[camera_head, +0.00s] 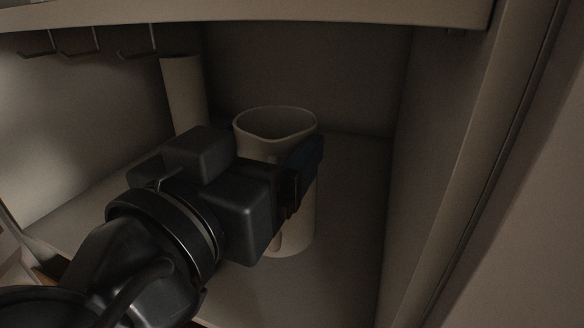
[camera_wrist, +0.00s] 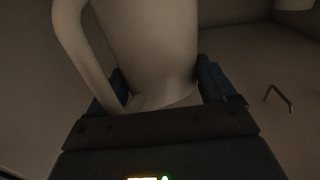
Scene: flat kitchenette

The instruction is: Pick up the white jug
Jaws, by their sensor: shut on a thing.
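The white jug (camera_head: 276,125) stands upright inside a dim cabinet, with its open rim and spout showing in the head view. My gripper (camera_head: 298,180) reaches in from the left and covers much of the jug's middle. In the wrist view the jug's body (camera_wrist: 145,45) lies between the two blue fingers of my gripper (camera_wrist: 160,88), with the handle (camera_wrist: 85,50) at the left. The gripper is shut on the jug. I cannot tell whether the jug's base touches the cabinet floor.
A pale cylinder (camera_head: 185,92) stands behind, to the left of the jug. Several hooks (camera_head: 80,45) hang under the shelf (camera_head: 250,14) above. The cabinet's right wall (camera_head: 432,150) is close on the right, with some free floor (camera_head: 348,225) between.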

